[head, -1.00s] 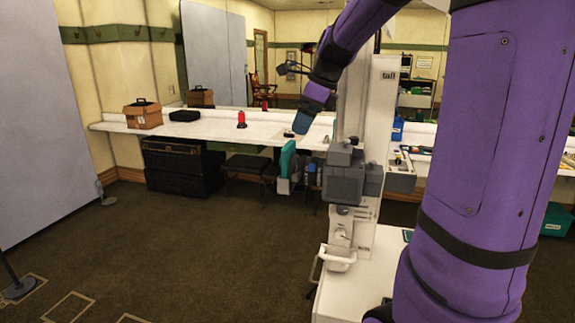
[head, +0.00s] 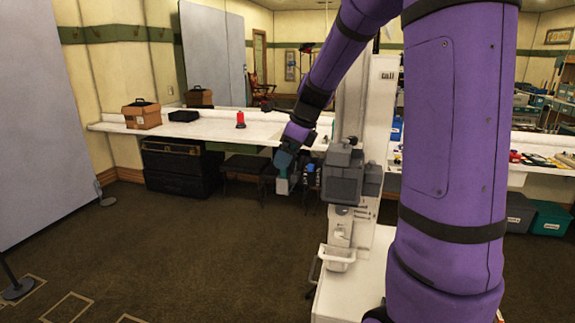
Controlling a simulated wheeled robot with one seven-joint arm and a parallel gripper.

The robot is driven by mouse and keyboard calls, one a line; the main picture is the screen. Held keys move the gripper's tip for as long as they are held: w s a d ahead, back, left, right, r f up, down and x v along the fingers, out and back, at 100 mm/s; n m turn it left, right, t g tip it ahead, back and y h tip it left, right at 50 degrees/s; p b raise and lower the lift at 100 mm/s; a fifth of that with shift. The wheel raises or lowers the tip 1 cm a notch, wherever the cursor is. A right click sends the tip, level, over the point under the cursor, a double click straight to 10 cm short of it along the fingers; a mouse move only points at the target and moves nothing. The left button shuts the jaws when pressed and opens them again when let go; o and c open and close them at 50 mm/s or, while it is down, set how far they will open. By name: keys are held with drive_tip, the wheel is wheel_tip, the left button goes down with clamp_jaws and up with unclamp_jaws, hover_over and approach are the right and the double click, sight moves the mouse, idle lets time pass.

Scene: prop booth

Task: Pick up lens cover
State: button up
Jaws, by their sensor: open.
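I cannot make out a lens cover for certain in the head view. My gripper (head: 283,186), at the end of the purple arm, is small and dark against the floor. It is open and hangs below the counter's front edge in the picture, just left of a dark grey boxy device (head: 343,176) on a tall white stand (head: 378,110). The fingertips are hard to see, and nothing shows clearly between them. My arm hides part of the counter behind it.
A long white counter (head: 215,131) runs along the mirrored wall. It bears a brown box (head: 142,115), a black case (head: 183,115) and a red object (head: 240,120). Black trunks (head: 178,168) stand beneath it. Teal (head: 551,218) bins sit at right.

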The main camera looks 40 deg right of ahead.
drive_tip(key=shift+f, duration=0.2)
drive_tip(key=c, duration=0.6)
drive_tip(key=shift+r, duration=0.15)
